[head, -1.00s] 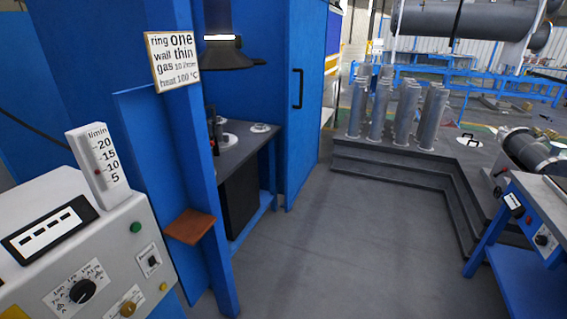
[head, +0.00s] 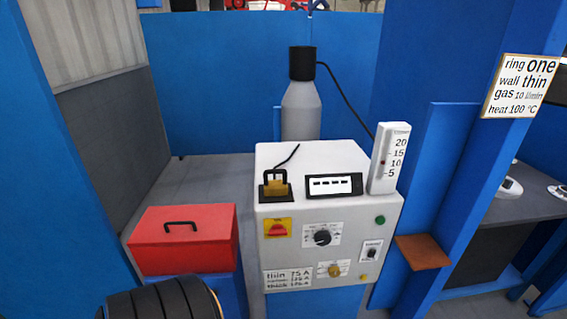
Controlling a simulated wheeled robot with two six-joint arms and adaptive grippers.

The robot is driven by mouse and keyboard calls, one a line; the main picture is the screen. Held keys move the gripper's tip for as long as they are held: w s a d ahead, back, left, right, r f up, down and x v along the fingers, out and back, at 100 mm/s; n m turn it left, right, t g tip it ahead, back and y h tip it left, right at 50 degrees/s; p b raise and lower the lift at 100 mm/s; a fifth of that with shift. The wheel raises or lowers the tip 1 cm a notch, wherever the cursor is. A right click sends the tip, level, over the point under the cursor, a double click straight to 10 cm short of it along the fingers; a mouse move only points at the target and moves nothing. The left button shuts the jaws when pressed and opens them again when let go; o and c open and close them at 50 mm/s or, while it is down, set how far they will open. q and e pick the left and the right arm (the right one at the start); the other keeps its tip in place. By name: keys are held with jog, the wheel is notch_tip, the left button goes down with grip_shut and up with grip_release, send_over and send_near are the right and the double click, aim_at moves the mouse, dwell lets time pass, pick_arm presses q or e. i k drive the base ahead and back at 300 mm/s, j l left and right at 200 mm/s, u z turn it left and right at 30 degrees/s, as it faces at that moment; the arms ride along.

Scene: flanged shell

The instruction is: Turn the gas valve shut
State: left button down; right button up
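A grey-white welding power unit (head: 275,216) stands in the middle of the view. A brass knob (head: 335,270) sits low on its front panel, by a small label; it looks like the gas valve, though I cannot read its setting. A white flow gauge (head: 388,158) marked 5 to 20 stands on the unit's right top edge, its red mark near 10. A grey gas cylinder (head: 301,110) with a black top stands behind the unit, and a dark hose runs from it towards the gauge. Neither of my grippers is in view.
A red toolbox (head: 185,250) sits left of the unit. A black ribbed round object (head: 160,302) shows at the bottom left. A brown shelf (head: 422,252) juts out at right from a blue post bearing a sign (head: 519,86). Blue panels enclose the bay.

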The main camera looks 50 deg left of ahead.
aim_at(334, 272)
jog(key=j+u, duration=0.15)
jog(key=u, duration=1.3)
